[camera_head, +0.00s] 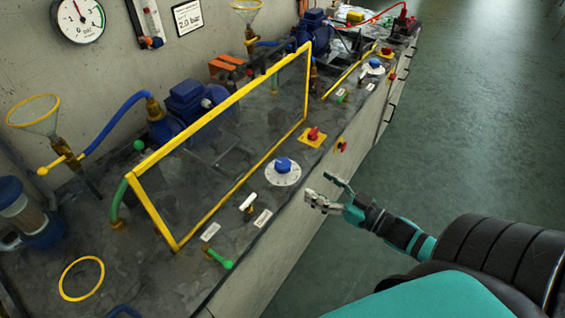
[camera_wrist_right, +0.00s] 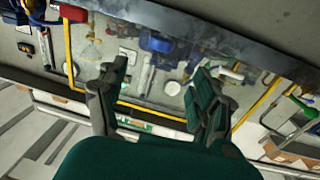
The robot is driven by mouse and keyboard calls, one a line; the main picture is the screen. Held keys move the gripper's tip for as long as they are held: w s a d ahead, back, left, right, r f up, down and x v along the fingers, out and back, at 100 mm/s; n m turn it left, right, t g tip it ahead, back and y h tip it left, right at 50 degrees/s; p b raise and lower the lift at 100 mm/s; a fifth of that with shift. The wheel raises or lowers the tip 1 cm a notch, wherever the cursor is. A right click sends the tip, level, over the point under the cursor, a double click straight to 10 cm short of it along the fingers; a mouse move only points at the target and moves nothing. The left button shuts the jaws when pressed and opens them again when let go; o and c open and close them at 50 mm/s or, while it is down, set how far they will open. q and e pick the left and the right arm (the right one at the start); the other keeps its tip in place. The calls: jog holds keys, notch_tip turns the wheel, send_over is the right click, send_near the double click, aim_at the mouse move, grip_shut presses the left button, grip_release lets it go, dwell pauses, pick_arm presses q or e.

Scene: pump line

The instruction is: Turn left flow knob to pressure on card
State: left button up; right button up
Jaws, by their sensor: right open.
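The nearer flow knob (camera_head: 283,164) is blue on a round white dial, on the front edge of the grey bench. A second blue knob (camera_head: 375,64) on a white dial sits farther along. The card (camera_head: 187,17) on the wall reads 2.0 bar. A round pressure gauge (camera_head: 78,19) with a red needle hangs left of it. My right gripper (camera_head: 318,189) is open and empty, just off the bench's front edge, to the right of and below the nearer knob, apart from it. Its open fingers also show in the right wrist view (camera_wrist_right: 162,80). My left gripper is not in view.
A yellow-framed clear guard (camera_head: 235,85) stands behind the nearer knob. A red switch on a yellow plate (camera_head: 313,136) is beyond that knob. A white-handled valve (camera_head: 249,202) and a green-handled valve (camera_head: 220,258) are on the near side. Open floor (camera_head: 460,130) lies right.

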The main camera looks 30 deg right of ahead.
aim_at(290, 168)
jog(key=x, duration=1.3)
jog(key=shift+w+f, duration=0.1)
jog(key=shift+w, duration=0.05)
jog(key=shift+c, duration=0.4)
jog(key=c, duration=1.1)
jog(key=shift+c, duration=0.4)
jog(key=shift+w+a+f, duration=0.1)
jog(key=shift+f, duration=0.05)
jog(key=shift+c, duration=0.2)
